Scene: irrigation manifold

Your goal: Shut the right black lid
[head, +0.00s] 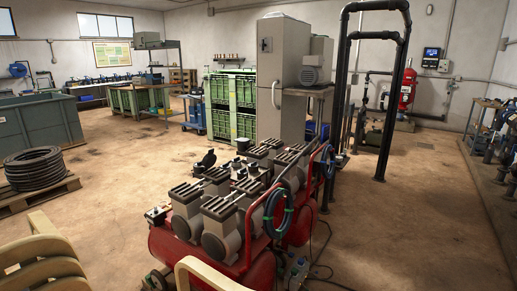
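I cannot make out a black lid for certain in the head view. A small dark part (206,159) stands up behind the red compressors, and a dark round pot-like thing (243,144) is to its right. Both are too small to tell whether either is a lid, or open or shut. My gripper is not recognisable in this view.
Red compressors (262,272) with grey motors fill the near middle. A coiled blue-green hose (277,212) hangs at their right end. Beige curved parts (42,250) stand at the lower left. A black pipe frame (388,100) rises behind. Open floor (420,225) lies right.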

